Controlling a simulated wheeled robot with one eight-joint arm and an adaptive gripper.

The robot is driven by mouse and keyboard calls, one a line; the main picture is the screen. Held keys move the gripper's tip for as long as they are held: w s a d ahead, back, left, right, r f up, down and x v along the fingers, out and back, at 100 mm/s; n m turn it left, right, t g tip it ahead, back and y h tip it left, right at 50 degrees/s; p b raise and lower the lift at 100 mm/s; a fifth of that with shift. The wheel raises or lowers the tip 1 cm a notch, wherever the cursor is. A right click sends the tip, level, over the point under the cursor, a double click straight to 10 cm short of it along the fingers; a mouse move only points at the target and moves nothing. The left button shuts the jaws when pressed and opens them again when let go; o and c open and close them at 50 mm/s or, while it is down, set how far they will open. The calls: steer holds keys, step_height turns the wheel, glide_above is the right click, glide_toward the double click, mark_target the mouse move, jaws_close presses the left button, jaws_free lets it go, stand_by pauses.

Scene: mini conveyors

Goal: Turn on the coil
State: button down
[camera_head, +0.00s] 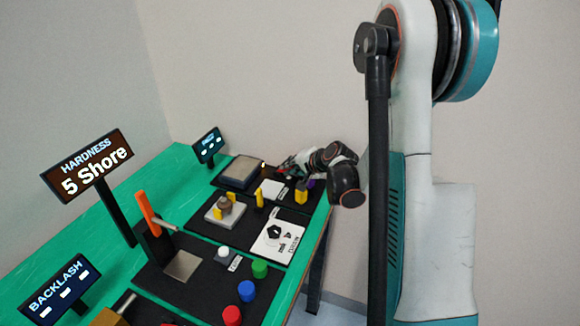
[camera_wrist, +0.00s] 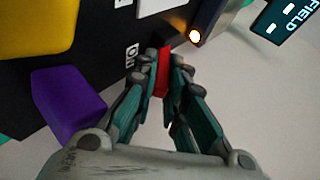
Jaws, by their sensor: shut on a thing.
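My gripper (camera_wrist: 163,85) is shut on a red piece (camera_wrist: 162,66), which looks like a switch lever on the black board. A small white label with lettering (camera_wrist: 132,53) is beside it. In the head view my gripper (camera_head: 283,168) is at the far station, small and partly hidden by my wrist. I cannot make out which part is the coil.
A purple block (camera_wrist: 68,105) and a yellow block (camera_wrist: 35,30) stand close to my gripper. The green table (camera_head: 150,188) holds other black stations nearer, with a HARDNESS display (camera_head: 88,165), a BACKLASH display (camera_head: 60,288), an orange lever (camera_head: 148,213) and coloured knobs. A plain wall stands behind.

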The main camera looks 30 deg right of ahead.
steer(key=c, duration=1.6)
jaws_free()
steer(key=shift+c, duration=0.2)
